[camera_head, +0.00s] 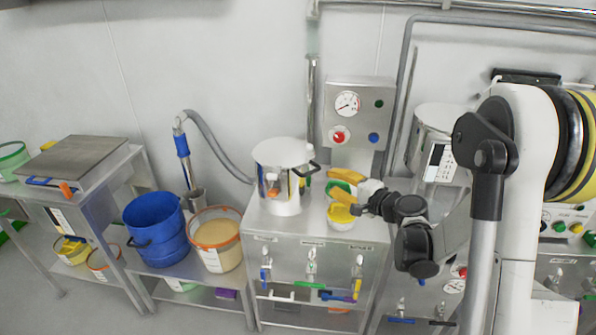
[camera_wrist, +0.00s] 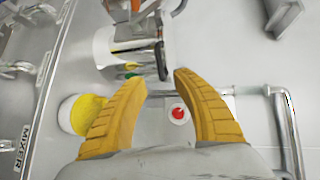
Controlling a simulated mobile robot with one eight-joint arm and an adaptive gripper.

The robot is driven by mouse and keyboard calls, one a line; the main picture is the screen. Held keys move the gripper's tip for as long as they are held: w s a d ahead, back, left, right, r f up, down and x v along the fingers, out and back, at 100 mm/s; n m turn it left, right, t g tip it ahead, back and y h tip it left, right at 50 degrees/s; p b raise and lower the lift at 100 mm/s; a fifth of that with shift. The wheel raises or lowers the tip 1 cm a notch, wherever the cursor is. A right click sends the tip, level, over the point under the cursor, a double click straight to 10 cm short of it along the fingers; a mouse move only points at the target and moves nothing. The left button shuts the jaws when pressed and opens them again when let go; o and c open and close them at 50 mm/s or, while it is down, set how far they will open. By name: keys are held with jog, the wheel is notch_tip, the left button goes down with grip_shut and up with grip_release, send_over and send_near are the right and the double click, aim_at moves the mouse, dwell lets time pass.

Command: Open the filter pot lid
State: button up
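A shiny steel pot (camera_head: 281,190) with a flat pale lid (camera_head: 283,153) stands on the steel cabinet; I take it for the filter pot. A black handle (camera_head: 306,170) sticks out from its right side near the rim. The lid looks closed. My gripper (camera_head: 334,184) is just right of the pot, its two yellow fingers apart and empty. In the wrist view the pot (camera_wrist: 108,48) is ahead, and the handle (camera_wrist: 161,56) points towards the gap between my open fingertips (camera_wrist: 160,77). I cannot tell whether the handle touches a finger.
A control box (camera_head: 359,110) with gauge and buttons is behind on the wall. Valves line the cabinet front (camera_head: 311,262). A blue bucket (camera_head: 155,230) stands left.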

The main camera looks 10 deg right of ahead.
aim_at(313, 173)
jog(key=b+x, duration=0.3)
jog(key=x, duration=0.8)
jog(key=shift+w+d+f, duration=0.1)
jog(key=shift+w+d, duration=0.05)
grip_shut()
